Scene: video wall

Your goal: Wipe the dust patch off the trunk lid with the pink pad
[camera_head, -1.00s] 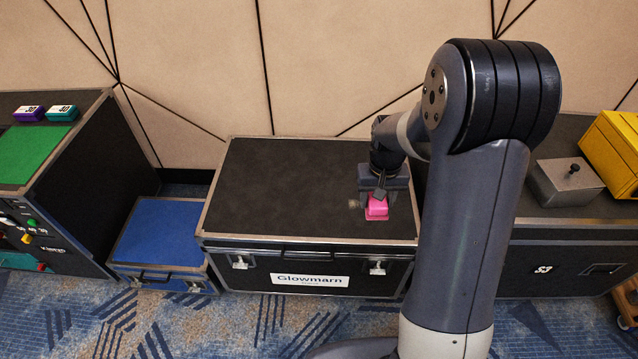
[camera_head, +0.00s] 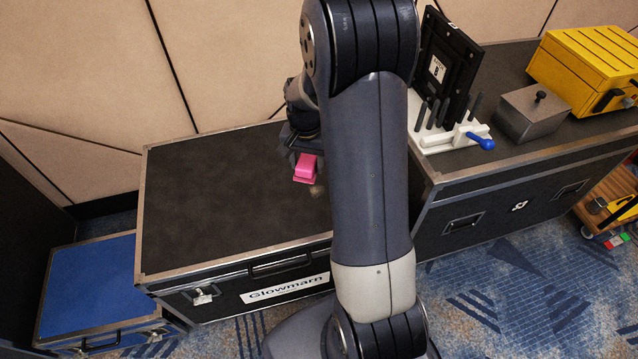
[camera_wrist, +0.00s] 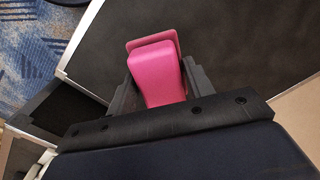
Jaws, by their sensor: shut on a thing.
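The black trunk lid (camera_head: 215,200) with metal edging lies below my gripper; it also shows in the wrist view (camera_wrist: 235,50). My gripper (camera_head: 303,158) is shut on the pink pad (camera_head: 306,168), over the right part of the lid. In the wrist view the pad (camera_wrist: 158,75) sits between the two dark fingers, its flat plate facing away from the palm. A small tan dust patch (camera_head: 318,190) shows just right of and below the pad, close to my arm. I cannot tell whether the pad touches the lid. The patch is not visible in the wrist view.
A blue case (camera_head: 88,285) stands lower, left of the trunk. Right of my arm, a black case (camera_head: 520,190) carries a white rack (camera_head: 440,140), a grey lidded box (camera_head: 533,113) and a yellow box (camera_head: 590,70). The lid's left and middle are clear. A wall stands behind.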

